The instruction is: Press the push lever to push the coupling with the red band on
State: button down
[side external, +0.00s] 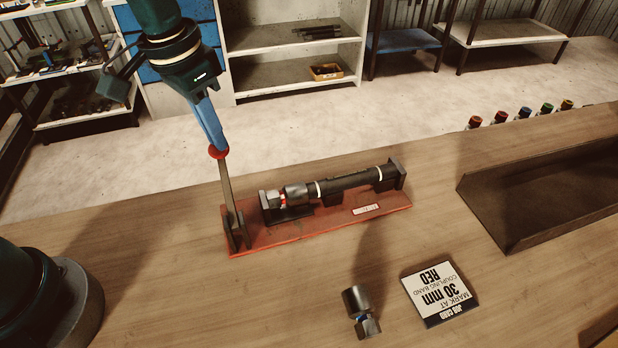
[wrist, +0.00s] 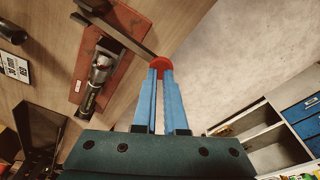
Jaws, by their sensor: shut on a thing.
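The push lever (side external: 228,190) is a grey bar with a red knob (side external: 218,152), standing nearly upright at the left end of the red base plate (side external: 300,232). My gripper (side external: 216,146) is shut on the knob, its blue fingers pointing down from above. The wrist view shows the fingertips (wrist: 160,70) at the red knob (wrist: 160,62). The coupling with the red band (side external: 293,193) lies in line with the black hose (side external: 345,184), at the hose's left end. A little red shows at the coupling's left. I cannot tell how far the hose is inside it.
A card (side external: 440,293) reads "Mark at 30 mm, coupling band red". A dark open tray (side external: 490,213) is at the right. Several small coloured-top items (side external: 523,113) stand behind it.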

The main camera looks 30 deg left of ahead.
jog(key=shift+s+f, duration=0.15)
jog(key=shift+f, duration=1.3)
jog(key=shift+r, duration=0.55)
notch_tip(320, 180, up, 12)
dwell(0.6)
